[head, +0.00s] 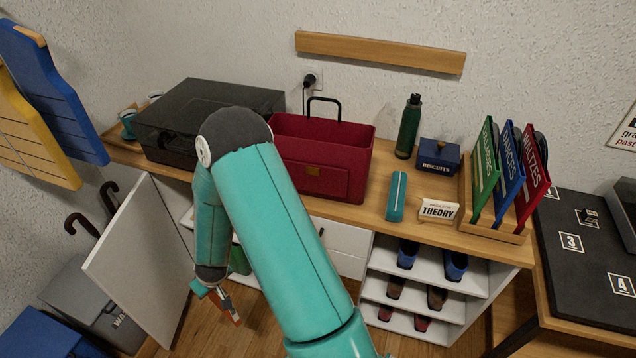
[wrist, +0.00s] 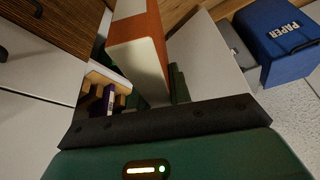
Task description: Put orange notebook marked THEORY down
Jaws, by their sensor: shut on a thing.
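My gripper (head: 215,292) hangs low in front of the sideboard, beside the open white door, and is shut on the orange notebook (head: 233,312). In the head view only a small orange end of the notebook shows below the gripper. In the wrist view the notebook (wrist: 138,32) stands out from the gripper's dark palm (wrist: 165,122), its orange cover and pale page edges showing. I cannot read the word THEORY on it. A small white sign reading THEORY (head: 438,210) stands on the sideboard top, apart from the notebook.
The white cabinet door (head: 140,260) stands open. The wrist view shows several books (wrist: 110,98) in the cabinet and a blue PAPER bin (wrist: 280,40). On top stand a red box (head: 330,150), teal case (head: 397,197), green bottle (head: 408,127) and folder rack (head: 495,228).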

